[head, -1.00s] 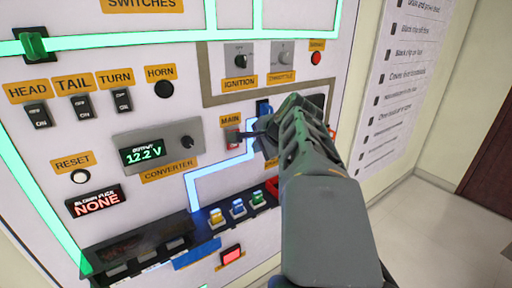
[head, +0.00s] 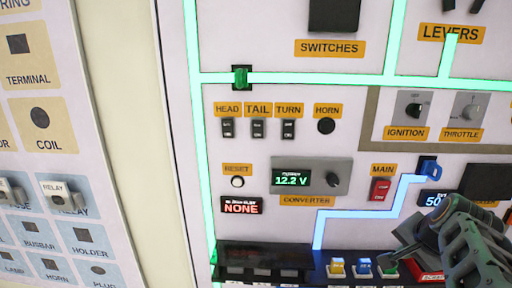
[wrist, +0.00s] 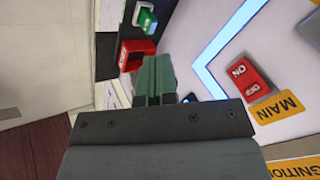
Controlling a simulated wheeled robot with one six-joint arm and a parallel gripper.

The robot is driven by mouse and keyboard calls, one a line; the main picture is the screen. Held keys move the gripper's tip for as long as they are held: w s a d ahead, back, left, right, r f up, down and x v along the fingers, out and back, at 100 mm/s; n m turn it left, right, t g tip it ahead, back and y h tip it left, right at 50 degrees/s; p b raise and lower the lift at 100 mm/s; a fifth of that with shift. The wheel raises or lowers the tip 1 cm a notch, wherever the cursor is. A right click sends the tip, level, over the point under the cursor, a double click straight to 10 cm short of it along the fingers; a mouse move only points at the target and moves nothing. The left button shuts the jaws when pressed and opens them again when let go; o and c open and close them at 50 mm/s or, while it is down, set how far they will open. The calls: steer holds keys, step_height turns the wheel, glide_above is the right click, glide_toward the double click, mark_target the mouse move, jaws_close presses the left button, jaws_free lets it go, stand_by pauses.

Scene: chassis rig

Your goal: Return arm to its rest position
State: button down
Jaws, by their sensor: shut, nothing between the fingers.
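My gripper (wrist: 157,80) shows in the wrist view with its green-grey fingers shut together and nothing between them. It is in front of the white panel, apart from the red MAIN switch (wrist: 250,80), which lies to its right there. In the head view my arm (head: 465,240) enters at the lower right, and the fingertips are hard to make out. The red MAIN switch (head: 381,189) is up and left of the arm, with a lit blue line running beside it.
The converter (head: 312,176) reads 12.2 V. A dark fuse tray (head: 262,256) juts out at the panel's bottom, near my arm. A second board (head: 35,140) with labelled parts stands at the left.

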steer(key=s+a+f+n+g+p, duration=0.1)
steer(key=s+a+f+n+p, duration=0.1)
steer(key=a+n, duration=0.4)
steer(key=s+a+f+n+g+y+p, duration=0.1)
steer(key=s+a+f+n, duration=0.2)
steer(key=a, duration=0.9)
steer(key=f+n, duration=0.1)
steer(key=n, duration=0.2)
steer(key=shift+s+f+n+g+p, duration=0.15)
steer(key=shift+n+g+p, duration=0.15)
steer(key=shift+g+p, duration=0.1)
